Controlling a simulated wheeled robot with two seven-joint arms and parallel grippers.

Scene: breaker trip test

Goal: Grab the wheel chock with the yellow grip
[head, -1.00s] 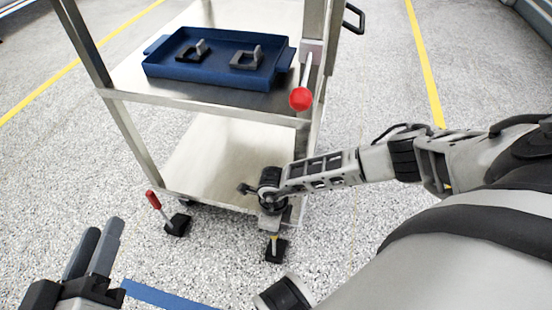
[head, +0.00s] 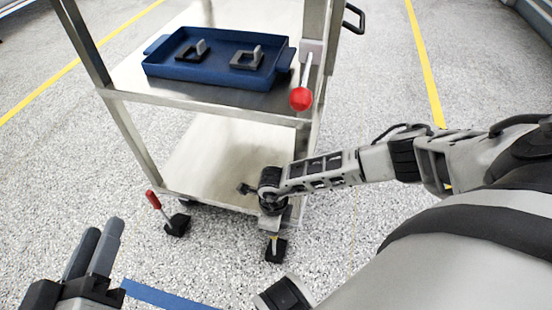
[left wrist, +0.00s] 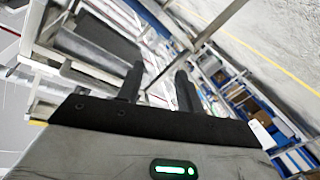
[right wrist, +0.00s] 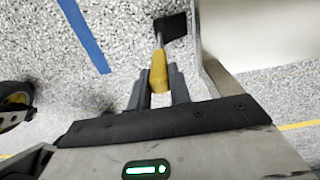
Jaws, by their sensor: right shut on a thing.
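The wheel chock with the yellow grip (head: 276,250) is a black block on the floor by the cart's near right corner, with a rod rising from it. In the right wrist view its yellow grip (right wrist: 158,72) lies between the fingers of my right gripper (right wrist: 158,84), which is shut on it; the black block (right wrist: 171,27) is beyond. In the head view my right gripper (head: 272,222) hides most of the grip. A second chock with a red grip (head: 177,224) stands at the cart's left front. My left gripper (head: 104,248) is at the lower left, empty, its fingers apart in the left wrist view (left wrist: 158,85).
The metal cart (head: 200,162) stands over the chocks, with a blue tray (head: 215,72) holding two dark parts on its upper shelf. A red-knobbed lever (head: 301,98) is on its right post. Blue tape (head: 160,295) marks the floor in front.

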